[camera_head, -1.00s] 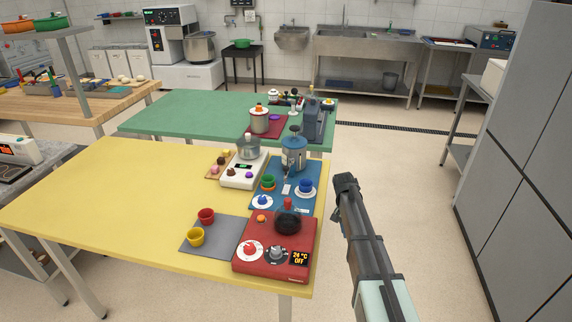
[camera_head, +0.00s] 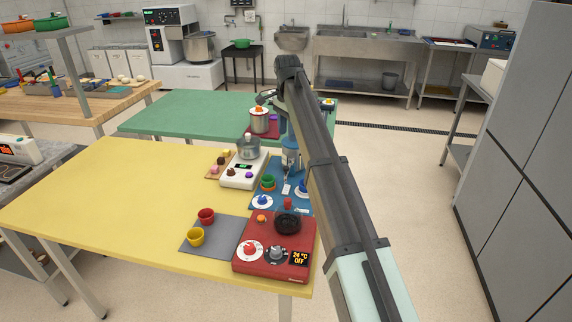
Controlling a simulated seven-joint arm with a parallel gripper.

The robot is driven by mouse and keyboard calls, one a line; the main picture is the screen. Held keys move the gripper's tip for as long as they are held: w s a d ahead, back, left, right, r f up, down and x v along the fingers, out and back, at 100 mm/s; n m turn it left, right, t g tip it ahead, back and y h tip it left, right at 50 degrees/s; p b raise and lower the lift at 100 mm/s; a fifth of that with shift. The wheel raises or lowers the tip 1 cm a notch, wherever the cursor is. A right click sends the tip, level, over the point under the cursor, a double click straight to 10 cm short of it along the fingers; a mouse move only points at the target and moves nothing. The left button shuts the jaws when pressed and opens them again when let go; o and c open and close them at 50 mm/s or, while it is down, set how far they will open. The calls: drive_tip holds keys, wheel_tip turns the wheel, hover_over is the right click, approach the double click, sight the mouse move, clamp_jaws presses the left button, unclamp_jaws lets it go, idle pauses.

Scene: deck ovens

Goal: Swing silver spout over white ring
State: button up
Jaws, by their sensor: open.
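A blue dispenser (camera_head: 291,158) stands on a blue mat (camera_head: 258,188) at the right edge of the yellow table, partly hidden behind my arm. A small grey spout (camera_head: 286,172) seems to show on its near side, but it is too small to tell which way it points. A blue cup (camera_head: 302,187) stands on a white ring (camera_head: 299,195) to the right, half covered by my arm. A white disc (camera_head: 262,203) with a blue knob lies nearer. My gripper (camera_head: 264,98) shows small beyond my arm, above and behind the dispenser, open and apart from it.
A white scale (camera_head: 240,179) with a steel pot (camera_head: 248,147) is to the left. The yellow table's left half is clear. A green table (camera_head: 170,115) stands behind.

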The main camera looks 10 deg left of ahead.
sight(286, 167)
drive_tip(key=f, duration=1.3)
drive_tip(key=shift+s+a+f, duration=0.1)
drive_tip(key=shift+a+f, duration=0.05)
drive_tip(key=shift+a, duration=0.05)
drive_tip(key=shift+c, duration=0.4)
clamp_jaws()
